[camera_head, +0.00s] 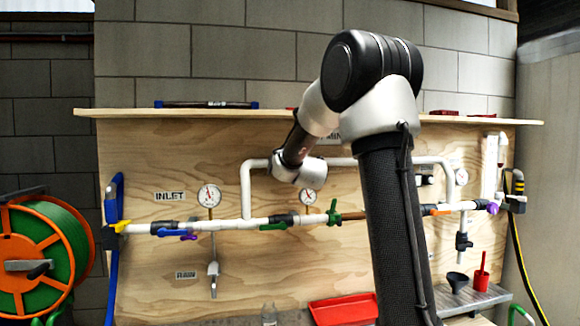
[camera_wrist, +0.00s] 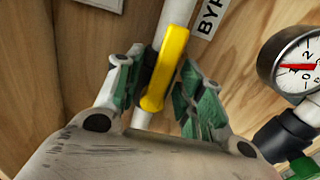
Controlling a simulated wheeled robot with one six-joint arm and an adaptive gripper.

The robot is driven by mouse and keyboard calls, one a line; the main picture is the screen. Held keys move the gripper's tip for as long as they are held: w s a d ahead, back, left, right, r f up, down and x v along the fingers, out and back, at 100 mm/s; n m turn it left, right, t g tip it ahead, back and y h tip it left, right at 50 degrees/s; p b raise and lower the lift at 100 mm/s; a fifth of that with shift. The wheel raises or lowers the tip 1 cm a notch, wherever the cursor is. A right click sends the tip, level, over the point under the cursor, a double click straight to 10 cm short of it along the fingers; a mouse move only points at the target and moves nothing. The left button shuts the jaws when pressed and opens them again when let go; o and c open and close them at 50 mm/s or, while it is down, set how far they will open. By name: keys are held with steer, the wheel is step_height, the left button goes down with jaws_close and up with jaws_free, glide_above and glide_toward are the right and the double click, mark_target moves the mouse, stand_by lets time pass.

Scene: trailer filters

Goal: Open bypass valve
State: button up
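The bypass valve's yellow handle (camera_wrist: 165,68) sits on a white pipe in the wrist view, beside a label that starts "BYP". My gripper (camera_wrist: 158,88) is open, with one green-padded finger on each side of the handle and the valve's dark body. The left finger is very close to the dark body; I cannot tell whether it touches. A narrow gap shows between handle and right finger. In the head view my arm hides the yellow handle and my fingers; the white bypass pipe (camera_head: 247,192) shows on both sides of my arm.
A gauge (camera_wrist: 296,66) stands right of my gripper in the wrist view. A shelf (camera_head: 230,113) runs above. A red tray (camera_head: 343,309) lies below.

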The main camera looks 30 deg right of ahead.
steer(key=v, duration=1.1)
steer(key=shift+s, duration=0.3)
steer(key=shift+a, duration=0.1)
steer(key=s+a+f+m+g+y, duration=0.25)
steer(key=s+f+m+g, duration=0.2)
steer(key=f, duration=0.35)
steer(key=s+a+f+m+g+y, duration=0.25)
steer(key=s+f+m, duration=0.2)
steer(key=f, duration=0.25)
steer(key=s+a+m+g, duration=0.2)
steer(key=s+m+g, duration=0.1)
steer(key=s, duration=0.9)
steer(key=s+a+f+m+g, duration=0.1)
steer(key=s+a+m+g, duration=0.1)
steer(key=s, duration=1.1)
steer(key=shift+s+f+m+g, duration=0.15)
steer(key=shift+s+m+g, duration=0.05)
steer(key=shift+m+g, duration=0.35)
